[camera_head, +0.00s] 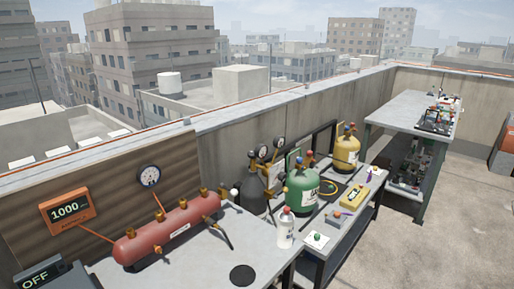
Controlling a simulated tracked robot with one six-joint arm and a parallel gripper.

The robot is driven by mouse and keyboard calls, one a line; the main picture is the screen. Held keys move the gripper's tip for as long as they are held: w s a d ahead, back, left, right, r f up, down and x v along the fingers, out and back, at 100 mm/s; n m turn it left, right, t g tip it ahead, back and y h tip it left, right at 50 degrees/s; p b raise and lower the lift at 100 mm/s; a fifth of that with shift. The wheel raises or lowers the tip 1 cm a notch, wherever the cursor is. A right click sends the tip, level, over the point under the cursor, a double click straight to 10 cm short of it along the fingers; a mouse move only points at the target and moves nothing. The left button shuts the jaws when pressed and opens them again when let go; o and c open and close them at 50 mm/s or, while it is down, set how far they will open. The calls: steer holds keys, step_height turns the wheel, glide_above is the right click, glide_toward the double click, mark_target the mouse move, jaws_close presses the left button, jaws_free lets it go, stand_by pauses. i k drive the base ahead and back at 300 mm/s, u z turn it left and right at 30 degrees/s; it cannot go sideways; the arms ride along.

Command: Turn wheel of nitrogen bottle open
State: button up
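A dark, round-shouldered bottle (252,196) stands on the bench behind the red manifold and left of the green cylinder. A brass regulator (268,172) with round gauges (262,152) shows beside its top. I cannot read a label that marks it as the nitrogen bottle. Its wheel is too small to make out, so I cannot tell whether it is open or closed. A green cylinder (301,192) and a yellow cylinder (346,154) with small coloured valve knobs stand to the right. My gripper is not in view.
A red manifold (165,236) with brass valves fills the near bench. An orange "1000" display (66,211) and an "OFF" box (45,275) are at left. A white spray bottle (286,229) stands close in front of the green cylinder. Open floor (440,240) lies at right.

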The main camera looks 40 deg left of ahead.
mark_target(251, 154)
steer(key=z, duration=0.05)
steer(key=i, duration=2.65)
steer(key=u, duration=2.4)
